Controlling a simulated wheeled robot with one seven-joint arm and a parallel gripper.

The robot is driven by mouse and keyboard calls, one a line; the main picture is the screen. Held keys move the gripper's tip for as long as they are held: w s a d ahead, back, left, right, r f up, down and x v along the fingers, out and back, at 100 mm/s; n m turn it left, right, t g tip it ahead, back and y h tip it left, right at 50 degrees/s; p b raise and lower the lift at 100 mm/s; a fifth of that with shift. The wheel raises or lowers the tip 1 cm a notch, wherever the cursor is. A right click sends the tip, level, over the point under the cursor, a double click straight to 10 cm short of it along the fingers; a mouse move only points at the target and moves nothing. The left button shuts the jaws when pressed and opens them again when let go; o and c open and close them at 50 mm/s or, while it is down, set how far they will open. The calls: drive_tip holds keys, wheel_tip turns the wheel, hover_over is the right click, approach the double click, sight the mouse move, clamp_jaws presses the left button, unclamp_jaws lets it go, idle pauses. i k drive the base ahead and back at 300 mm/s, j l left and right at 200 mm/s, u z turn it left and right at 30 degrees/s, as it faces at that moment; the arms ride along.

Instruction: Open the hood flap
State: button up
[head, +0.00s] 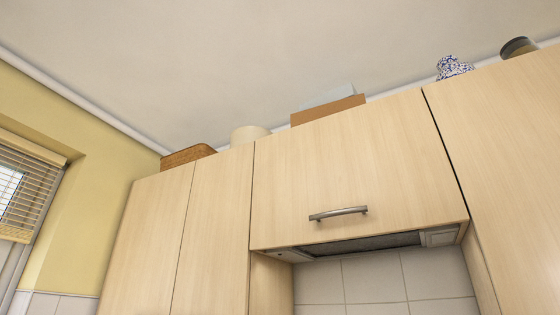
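The hood flap (345,170) is a light wood panel in the middle of the row of wall cabinets in the head view. It looks shut, its face in line with the neighbouring doors. A grey metal bar handle (338,213) sits level near its lower edge. Below the flap shows the underside of the range hood (370,244), with a dark grille. My gripper is not in view.
Tall cabinet doors stand left (215,235) and right (505,160) of the flap. A wicker basket (187,156), an orange-brown box (328,109) and a blue-and-white jar (453,68) sit on top. White tiles (375,280) show below; a window blind (30,185) is at far left.

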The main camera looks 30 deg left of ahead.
sight(380, 166)
drive_tip(key=l+u, duration=0.2)
drive_tip(key=u, duration=0.2)
drive_tip(key=l+u, duration=0.45)
drive_tip(key=u, duration=0.3)
